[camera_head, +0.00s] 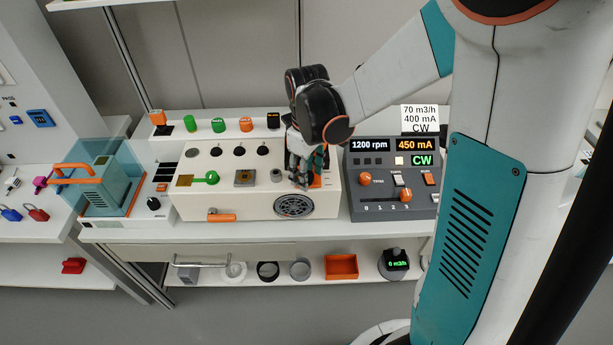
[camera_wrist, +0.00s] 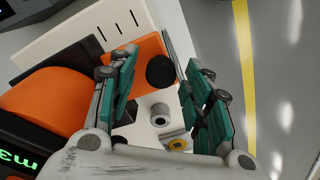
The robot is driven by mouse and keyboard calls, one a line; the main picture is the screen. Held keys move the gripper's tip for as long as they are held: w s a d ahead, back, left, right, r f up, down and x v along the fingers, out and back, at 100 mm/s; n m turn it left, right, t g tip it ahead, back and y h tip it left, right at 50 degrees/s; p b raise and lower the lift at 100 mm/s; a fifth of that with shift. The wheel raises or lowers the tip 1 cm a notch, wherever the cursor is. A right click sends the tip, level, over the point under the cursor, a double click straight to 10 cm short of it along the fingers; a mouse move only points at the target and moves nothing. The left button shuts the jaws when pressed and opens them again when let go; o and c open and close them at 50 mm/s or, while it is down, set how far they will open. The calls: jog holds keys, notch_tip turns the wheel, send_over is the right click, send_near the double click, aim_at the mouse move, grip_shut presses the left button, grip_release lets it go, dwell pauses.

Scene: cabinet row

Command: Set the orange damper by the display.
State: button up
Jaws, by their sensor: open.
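The orange damper (camera_wrist: 138,48) looks like a flat orange plate with a round black knob (camera_wrist: 161,70); in the head view a bit of orange (camera_head: 317,181) shows beside my gripper at the right end of the white box. My gripper (camera_head: 300,170) points down there, its fingers partly hiding the damper. In the wrist view my gripper (camera_wrist: 160,65) is open, with the knob showing between its fingers; contact cannot be told. The grey console's displays (camera_head: 392,145) read 1200 rpm, 450 mA and CW. A white sign (camera_head: 419,119) above reads 70 m3/h, 400 mA, CW.
The white box (camera_head: 215,160) also carries a grey cylinder (camera_wrist: 160,113). A large orange part (camera_wrist: 45,100) and a partly cut-off green readout (camera_wrist: 18,160) lie left in the wrist view. A meter (camera_head: 397,263) on the lower shelf reads 0 m3/h. A clear-walled box (camera_head: 110,175) stands left.

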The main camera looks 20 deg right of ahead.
jog(key=shift+f, duration=0.5)
grip_shut()
jog(key=shift+w+d, duration=0.1)
jog(key=shift+w, duration=0.25)
grip_release()
notch_tip(320, 180, up, 12)
dwell(0.4)
jog(key=shift+s+r, duration=0.1)
